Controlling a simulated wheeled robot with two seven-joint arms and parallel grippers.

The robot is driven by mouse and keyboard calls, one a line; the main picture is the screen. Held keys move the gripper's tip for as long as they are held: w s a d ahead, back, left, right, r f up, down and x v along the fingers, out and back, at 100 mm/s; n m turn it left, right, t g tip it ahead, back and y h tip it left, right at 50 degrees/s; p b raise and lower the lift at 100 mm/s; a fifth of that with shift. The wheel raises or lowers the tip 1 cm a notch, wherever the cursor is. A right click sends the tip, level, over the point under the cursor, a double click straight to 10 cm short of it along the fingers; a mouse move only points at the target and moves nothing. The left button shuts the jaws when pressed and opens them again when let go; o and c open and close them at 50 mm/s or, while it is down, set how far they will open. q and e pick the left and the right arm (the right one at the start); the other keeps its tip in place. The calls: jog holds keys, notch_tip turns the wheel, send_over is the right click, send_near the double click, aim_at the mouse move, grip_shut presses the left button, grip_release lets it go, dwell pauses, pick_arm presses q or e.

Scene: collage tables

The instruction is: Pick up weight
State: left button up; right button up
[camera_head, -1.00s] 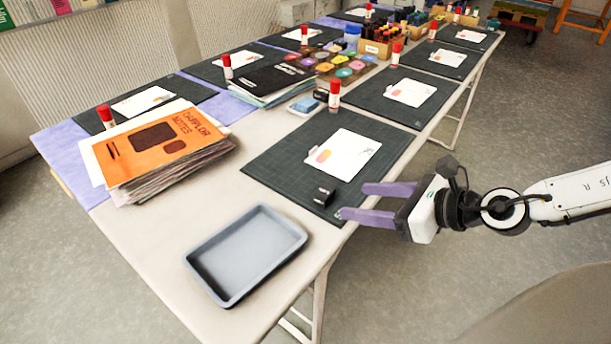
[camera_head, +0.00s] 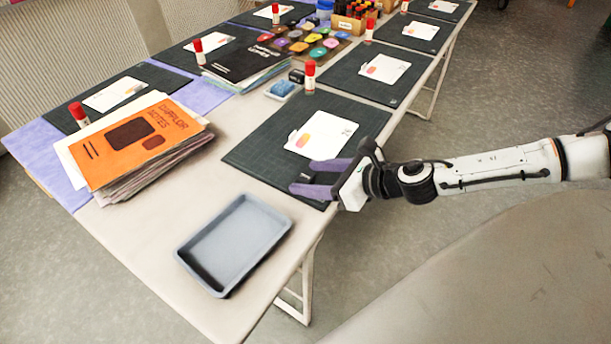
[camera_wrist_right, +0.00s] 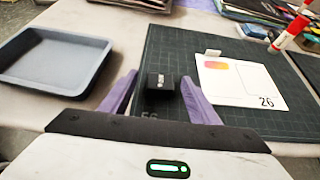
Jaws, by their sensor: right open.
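The weight is a small dark block (camera_wrist_right: 161,86) on the near part of the dark cutting mat (camera_wrist_right: 228,118) in the right wrist view. In that view it lies between the two purple fingers of my right gripper (camera_wrist_right: 160,95), which are apart, with a gap on the left side. In the head view the fingers of my right gripper (camera_head: 302,178) reach over the near edge of the mat, and the weight is mostly hidden by them. My left gripper is in neither view.
A blue-grey tray (camera_head: 281,232) stands left of the mat. A white card (camera_head: 322,133) lies on the mat beyond the gripper. A glue stick (camera_head: 309,76) stands at the mat's far edge. An orange-covered paper stack (camera_head: 141,141) sits farther left.

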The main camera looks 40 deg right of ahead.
aim_at(305, 176)
jog(key=shift+x, duration=0.95)
jog(key=shift+w, duration=0.15)
jog(key=shift+f, duration=0.1)
jog(key=c, duration=1.4)
jog(key=shift+r, duration=0.2)
notch_tip(305, 176, up, 9)
jog(key=p, duration=0.5)
jog(key=shift+f, duration=0.1)
jog(key=shift+r, duration=0.5)
